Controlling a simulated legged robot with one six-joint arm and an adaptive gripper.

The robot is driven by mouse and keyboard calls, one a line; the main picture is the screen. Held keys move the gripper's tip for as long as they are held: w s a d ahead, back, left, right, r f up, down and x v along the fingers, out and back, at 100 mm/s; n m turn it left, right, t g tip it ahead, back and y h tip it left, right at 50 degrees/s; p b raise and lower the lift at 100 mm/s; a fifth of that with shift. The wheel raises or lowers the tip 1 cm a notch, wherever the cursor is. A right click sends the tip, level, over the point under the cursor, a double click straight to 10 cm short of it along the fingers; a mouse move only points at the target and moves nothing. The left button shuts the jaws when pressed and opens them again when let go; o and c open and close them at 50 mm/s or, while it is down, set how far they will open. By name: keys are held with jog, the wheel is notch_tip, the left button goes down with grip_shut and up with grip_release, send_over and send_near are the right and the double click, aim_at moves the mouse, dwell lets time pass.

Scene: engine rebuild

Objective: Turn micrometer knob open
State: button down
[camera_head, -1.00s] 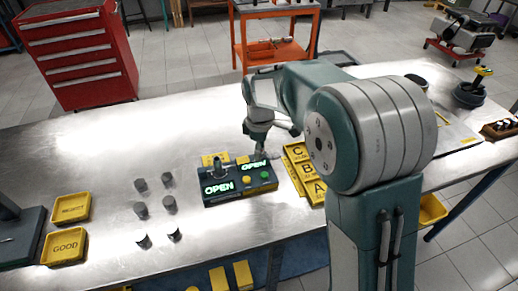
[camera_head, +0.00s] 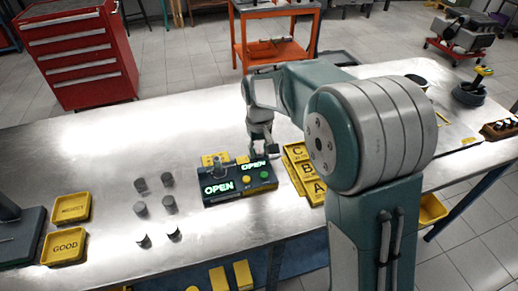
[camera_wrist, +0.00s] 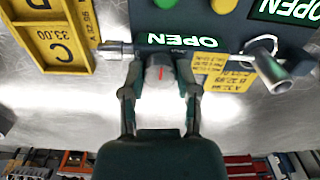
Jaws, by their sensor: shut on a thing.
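The dark micrometer box (camera_head: 236,184) stands on the steel table, with two lit displays reading OPEN, a yellow button and a green button on top. In the wrist view the same box (camera_wrist: 128,17) appears upside down. The grey micrometer knob (camera_wrist: 160,72), with a red mark, sits at the box's edge. My gripper (camera_wrist: 160,88) is shut on this knob, one finger on each side. In the head view my gripper (camera_head: 265,150) is at the box's far right edge, and the knob is hard to make out there.
Yellow trays lettered A, B and C (camera_head: 305,175) lie close to the right of the box. Several small grey cylinders (camera_head: 141,209) stand to its left. Two yellow bins, one marked GOOD (camera_head: 64,246), are farther left. A second metal cylinder (camera_wrist: 270,66) projects from the box.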

jog(key=m, duration=0.5)
jog(key=shift+w+a+r, duration=0.1)
jog(key=shift+w+r, duration=0.05)
jog(key=shift+m, duration=0.3)
dwell(0.3)
jog(key=shift+c, duration=1.8)
grip_release()
